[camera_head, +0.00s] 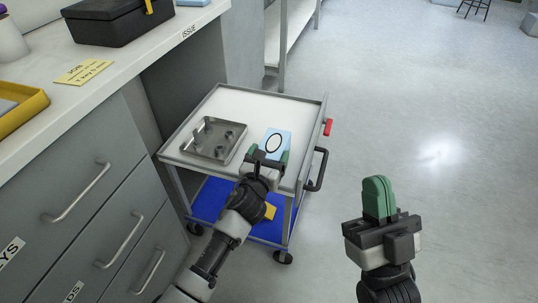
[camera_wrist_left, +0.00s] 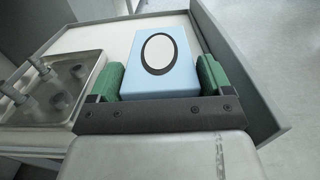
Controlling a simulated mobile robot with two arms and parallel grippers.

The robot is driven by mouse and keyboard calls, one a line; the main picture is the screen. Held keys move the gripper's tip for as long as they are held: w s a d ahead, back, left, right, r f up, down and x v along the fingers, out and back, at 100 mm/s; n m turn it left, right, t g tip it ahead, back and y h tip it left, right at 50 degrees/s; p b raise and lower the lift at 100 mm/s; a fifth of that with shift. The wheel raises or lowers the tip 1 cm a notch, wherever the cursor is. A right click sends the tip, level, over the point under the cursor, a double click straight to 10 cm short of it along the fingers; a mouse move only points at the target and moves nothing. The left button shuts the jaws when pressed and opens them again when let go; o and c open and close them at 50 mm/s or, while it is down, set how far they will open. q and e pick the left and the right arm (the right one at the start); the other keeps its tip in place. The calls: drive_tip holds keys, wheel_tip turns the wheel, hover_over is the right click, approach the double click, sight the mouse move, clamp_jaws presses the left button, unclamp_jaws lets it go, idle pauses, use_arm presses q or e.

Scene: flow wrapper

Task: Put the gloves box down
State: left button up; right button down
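The gloves box (camera_head: 273,145) is light blue with a black-ringed white oval on top. It is over the white top of the cart (camera_head: 262,105), right of a metal tray; whether its underside touches the surface is hard to tell. My left gripper (camera_head: 268,158) has its green fingers on both sides of the box's near end, seeming to touch it. In the left wrist view the box (camera_wrist_left: 160,85) fills the space between the fingers. My right gripper (camera_head: 378,198) is shut and empty, over the floor right of the cart.
The metal tray (camera_head: 193,153) with fittings stands on the cart's left part. The cart has raised rims, a black handle (camera_head: 317,169) and a blue lower shelf (camera_head: 212,200). A counter with drawers (camera_head: 95,190) stands at the left.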

use_arm(q)
drive_tip(key=shift+o, duration=1.4)
